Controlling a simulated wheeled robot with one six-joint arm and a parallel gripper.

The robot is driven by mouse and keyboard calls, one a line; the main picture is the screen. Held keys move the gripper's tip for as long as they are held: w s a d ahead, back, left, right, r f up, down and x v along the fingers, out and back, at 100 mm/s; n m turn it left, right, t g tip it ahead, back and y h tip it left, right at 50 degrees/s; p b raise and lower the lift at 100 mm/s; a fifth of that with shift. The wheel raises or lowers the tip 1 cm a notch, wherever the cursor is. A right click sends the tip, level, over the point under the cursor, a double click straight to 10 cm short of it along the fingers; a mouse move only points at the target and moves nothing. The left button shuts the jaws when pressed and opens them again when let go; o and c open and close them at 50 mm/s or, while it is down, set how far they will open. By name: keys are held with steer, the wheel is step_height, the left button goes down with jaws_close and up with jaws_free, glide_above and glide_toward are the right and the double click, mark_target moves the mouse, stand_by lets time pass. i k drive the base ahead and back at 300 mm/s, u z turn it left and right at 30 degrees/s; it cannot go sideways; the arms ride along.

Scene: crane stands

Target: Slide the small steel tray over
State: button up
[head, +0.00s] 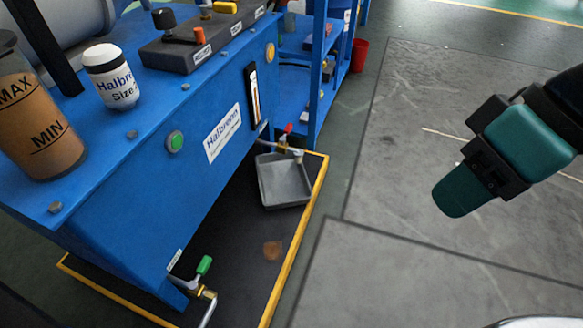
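The small grey steel tray (285,182) lies on the dark, yellow-edged floor mat (245,285), beside the blue machine. It sits under or close to a tap with a red handle (288,130), and it looks empty. My gripper (462,192) is in the air at the right, well apart from the tray. Its teal finger end points down and left. I see no gap between fingers from this side, so I cannot tell whether it is open or shut.
A tap with a green handle (204,266) sticks out low at the machine's near corner. A brownish stain (273,250) marks the mat. The blue machine (150,170) overhangs the mat's left side. A red bucket (359,55) stands farther back.

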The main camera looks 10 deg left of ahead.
mark_target(283, 183)
steer(key=z, duration=1.05)
steer(key=i, duration=2.45)
steer(key=u, duration=4.1)
